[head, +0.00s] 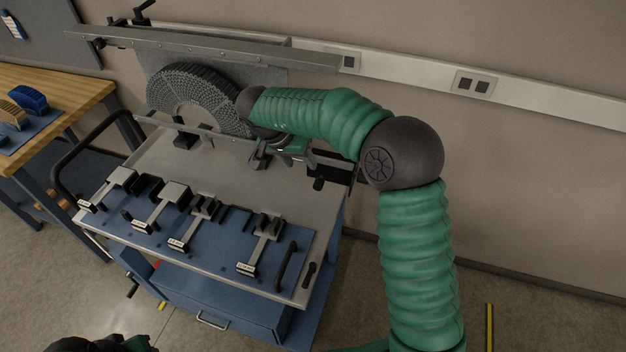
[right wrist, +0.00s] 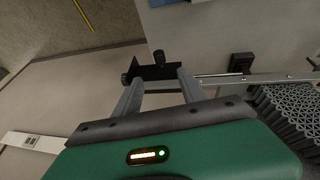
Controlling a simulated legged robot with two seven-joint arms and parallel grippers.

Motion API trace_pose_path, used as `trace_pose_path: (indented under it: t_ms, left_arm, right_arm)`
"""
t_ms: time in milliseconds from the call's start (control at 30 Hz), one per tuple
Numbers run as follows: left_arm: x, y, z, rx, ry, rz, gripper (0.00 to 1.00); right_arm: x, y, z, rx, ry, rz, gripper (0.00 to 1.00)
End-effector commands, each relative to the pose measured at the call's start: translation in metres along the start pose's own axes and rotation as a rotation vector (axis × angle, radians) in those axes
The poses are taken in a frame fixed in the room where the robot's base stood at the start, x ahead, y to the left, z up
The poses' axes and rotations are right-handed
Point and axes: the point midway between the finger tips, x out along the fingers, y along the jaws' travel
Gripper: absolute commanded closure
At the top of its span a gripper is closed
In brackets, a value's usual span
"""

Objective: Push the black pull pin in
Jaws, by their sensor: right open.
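A black bracket (head: 332,166) sits at the right end of the metal rail at the cart's back. A short black knob (head: 318,183) stands out from it, and seems to be the pull pin. In the right wrist view the black bracket (right wrist: 152,73) carries an upper knob (right wrist: 158,57) and a left-side knob (right wrist: 126,78); which is the pin is not certain. My right gripper (right wrist: 161,78) is open, its two grey fingers pointing at the bracket, with fingertips close to it; contact cannot be told. In the head view this gripper (head: 303,155) is largely hidden.
A grey lattice wheel (head: 195,95) stands behind the rail (head: 225,135). The cart top (head: 240,175) is clear in the middle; a blue panel (head: 205,240) with several labelled clamps lies at its front. A wooden bench (head: 60,85) stands left. Floor is open at the right.

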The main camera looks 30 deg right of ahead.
Motion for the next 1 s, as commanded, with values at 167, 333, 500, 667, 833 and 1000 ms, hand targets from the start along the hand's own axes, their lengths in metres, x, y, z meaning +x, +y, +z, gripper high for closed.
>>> trace_pose_path:
  t_ms: [167, 333, 500, 667, 833, 1000]
  left_arm:
    - [0.001, 0.000, 0.000, 0.000, 0.000, 0.000, 0.64]
    - [0.001, 0.000, 0.000, 0.000, 0.000, 0.000, 0.64]
    - [0.000, 0.000, 0.000, 0.000, 0.000, 0.000, 0.64]
    - [0.000, 0.000, 0.000, 0.000, 0.000, 0.000, 0.64]
    - [0.000, 0.000, 0.000, 0.000, 0.000, 0.000, 0.64]
    - [0.000, 0.000, 0.000, 0.000, 0.000, 0.000, 0.64]
  right_arm:
    - [0.045, 0.000, 0.001, -0.001, -0.004, 0.005, 0.51]
    - [0.091, -0.001, 0.001, -0.002, -0.003, 0.005, 0.51]
    - [0.129, 0.001, 0.000, 0.000, 0.000, 0.004, 0.51]
    - [0.149, 0.000, 0.000, 0.001, 0.001, 0.002, 0.51]
    - [0.154, 0.000, 0.000, 0.000, 0.002, 0.002, 0.51]
    - [0.154, 0.000, 0.000, 0.000, 0.002, 0.002, 0.55]
